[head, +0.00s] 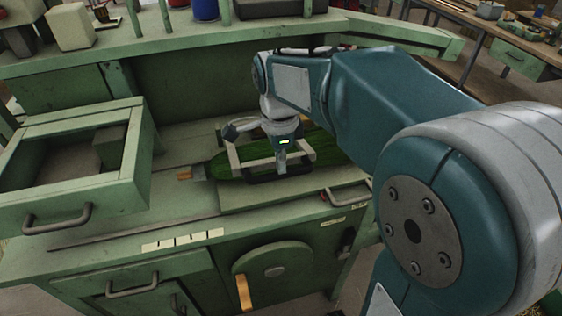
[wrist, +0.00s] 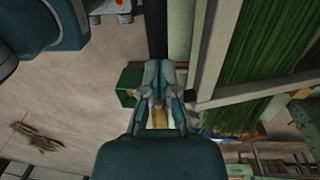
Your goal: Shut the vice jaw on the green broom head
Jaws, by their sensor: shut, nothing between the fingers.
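The green broom head (head: 318,146) lies flat on the bench behind and below my gripper; its bristles (wrist: 262,50) fill the upper right of the wrist view. The vice jaw, a pale grey frame (head: 234,160) with a dark bar at its front, spans the broom head; its pale bars also show in the wrist view (wrist: 225,45). My gripper (head: 281,166) points down at the front of this frame. In the wrist view my gripper (wrist: 160,68) is shut and empty, beside the frame and left of the bristles. Whether it touches the dark bar, I cannot tell.
An open green drawer (head: 25,180) juts out at the left. A shelf (head: 120,47) with containers runs along the back. A wheel (head: 272,270) with a wooden handle is on the bench front. The bench top before the open drawer is clear.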

